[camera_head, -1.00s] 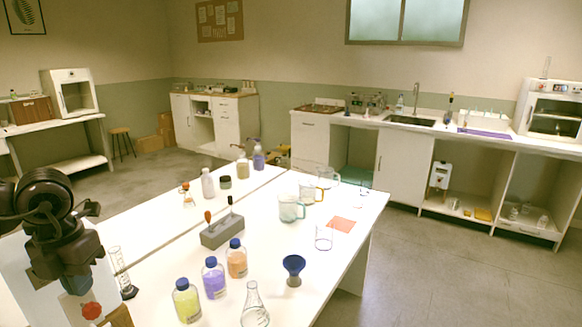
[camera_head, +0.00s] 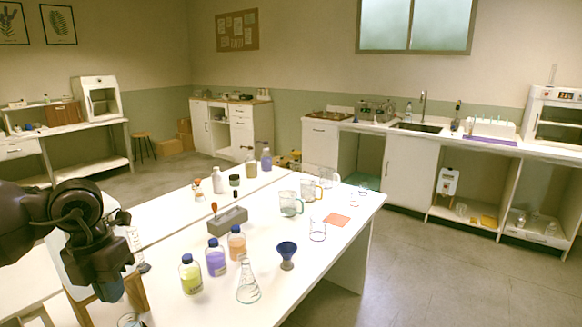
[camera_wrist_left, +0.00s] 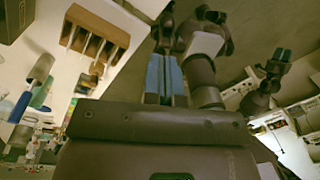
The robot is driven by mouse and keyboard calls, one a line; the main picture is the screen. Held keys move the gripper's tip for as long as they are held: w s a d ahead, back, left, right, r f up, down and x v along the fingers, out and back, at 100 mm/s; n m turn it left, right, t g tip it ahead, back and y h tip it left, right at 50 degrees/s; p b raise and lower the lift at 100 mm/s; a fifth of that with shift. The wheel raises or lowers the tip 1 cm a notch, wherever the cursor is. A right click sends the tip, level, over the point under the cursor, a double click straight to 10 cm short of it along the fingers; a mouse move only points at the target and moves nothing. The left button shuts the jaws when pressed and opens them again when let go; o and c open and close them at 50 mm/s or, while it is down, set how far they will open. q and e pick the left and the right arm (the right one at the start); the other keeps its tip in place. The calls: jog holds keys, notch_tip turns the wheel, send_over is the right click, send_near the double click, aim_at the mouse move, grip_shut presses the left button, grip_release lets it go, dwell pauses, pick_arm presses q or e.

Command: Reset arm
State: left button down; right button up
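My left arm comes in from the left edge of the head view. Its dark gripper (camera_head: 110,288) points down beside the left end of the white table, apart from the bottles. In the left wrist view its two blue finger pads (camera_wrist_left: 166,78) lie side by side, with nothing seen between them. A yellow bottle (camera_head: 191,277), a purple bottle (camera_head: 215,260) and an orange bottle (camera_head: 237,246), all with blue caps, stand in a slanting row to its right. A dark arm part with two prongs (camera_wrist_left: 277,65) shows at the right of the wrist view; whether it is my right gripper is unclear.
A wooden rack (camera_wrist_left: 96,37) shows in the wrist view. Open floor lies to the table's right.

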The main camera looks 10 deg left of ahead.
pick_arm(q)
jog(key=s+d+f+n+t+h, duration=0.1)
jog(key=d+f+n+t+h, duration=0.25)
jog(key=d+h, duration=0.5)
jog(key=d+f+n+t+h, duration=0.3)
jog(key=d+f+n+h, duration=0.1)
jog(key=d+h, duration=0.5)
jog(key=s+a+f+n+t+y, duration=0.1)
jog(key=a+f+n+t+y, duration=0.5)
jog(key=f+n+t+y, duration=0.95)
jog(key=s+a+f+n+g+y, duration=0.2)
jog(key=s+f+n+g+y, duration=0.1)
jog(key=s+f+n+g, duration=0.7)
jog(key=shift+s+a+n+g, duration=0.3)
jog(key=shift+s+a+n, duration=0.05)
jog(key=shift+s+n, duration=0.5)
